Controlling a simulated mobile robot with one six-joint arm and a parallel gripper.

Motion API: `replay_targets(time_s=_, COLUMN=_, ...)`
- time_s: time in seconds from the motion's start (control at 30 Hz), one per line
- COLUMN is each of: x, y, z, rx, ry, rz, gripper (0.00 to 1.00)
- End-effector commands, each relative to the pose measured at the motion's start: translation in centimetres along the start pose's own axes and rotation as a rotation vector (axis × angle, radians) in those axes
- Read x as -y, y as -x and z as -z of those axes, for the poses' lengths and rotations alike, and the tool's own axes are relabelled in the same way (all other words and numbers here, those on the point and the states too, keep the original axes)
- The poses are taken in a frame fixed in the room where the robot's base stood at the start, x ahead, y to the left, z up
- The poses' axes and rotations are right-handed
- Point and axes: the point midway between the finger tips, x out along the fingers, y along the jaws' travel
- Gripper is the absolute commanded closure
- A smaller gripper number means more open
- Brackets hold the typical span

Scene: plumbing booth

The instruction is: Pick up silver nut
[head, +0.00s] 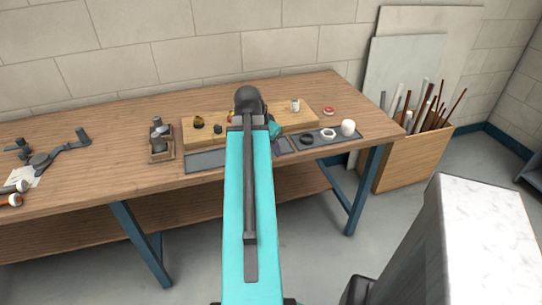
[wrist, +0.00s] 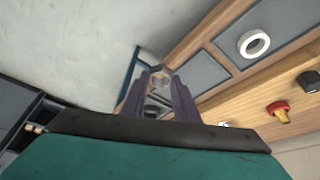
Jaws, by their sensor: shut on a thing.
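The silver nut (wrist: 160,73) shows in the wrist view as a small grey metal piece at the fingertips. My gripper (wrist: 160,84) is shut on it, with a dark finger on each side. The nut's lower part is hidden between the fingers. In the head view my arm covers much of the bench middle, and my gripper (head: 279,143) is only partly visible beside it, near the front edge of the bench. I cannot make out the nut in the head view.
A grey compartment tray (head: 205,161) lies along the front of the wooden bench (head: 100,126). A black ring (head: 306,140), a white ring (head: 328,134) and a white fitting (head: 348,127) are at its right. A wooden board (head: 190,134) with fittings lies behind.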

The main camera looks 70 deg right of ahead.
Motion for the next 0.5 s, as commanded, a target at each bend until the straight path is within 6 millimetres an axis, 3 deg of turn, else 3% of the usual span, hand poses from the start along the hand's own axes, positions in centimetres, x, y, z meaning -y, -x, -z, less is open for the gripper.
replay_targets(time_s=0.5, x=-0.37, y=-0.05, z=-0.82, rx=-0.001, ry=0.0, rz=0.002, gripper=0.95)
